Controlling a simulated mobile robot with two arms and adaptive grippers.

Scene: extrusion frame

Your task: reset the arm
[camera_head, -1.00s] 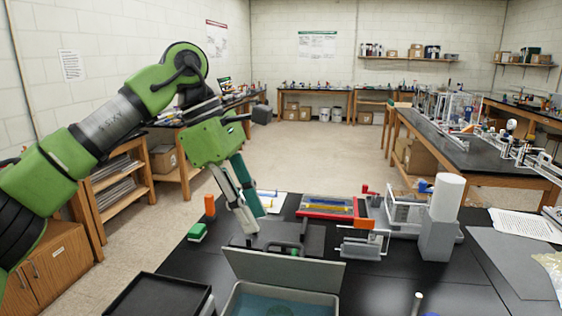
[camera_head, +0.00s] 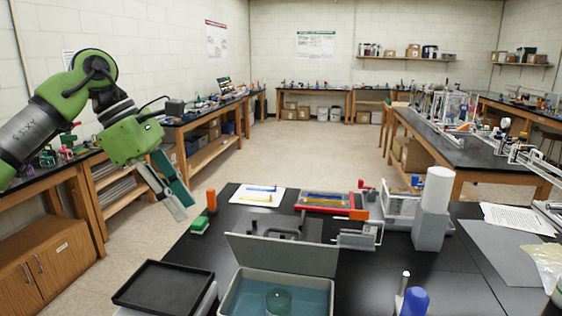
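My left arm comes in from the left, bent at a green elbow. Its gripper (camera_head: 184,208), with one grey and one teal finger, points down and to the right. It hangs in the air over the floor, left of the black table (camera_head: 385,268). Nothing shows between the fingers, but from this side I cannot tell how far apart they are. My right gripper is out of view.
On the table are a black tray (camera_head: 150,287), an open grey bin (camera_head: 232,292) with blue inside, a green block (camera_head: 200,225), an orange piece (camera_head: 211,200), a red tray (camera_head: 327,194) and a white cylinder (camera_head: 438,188) on a grey block.

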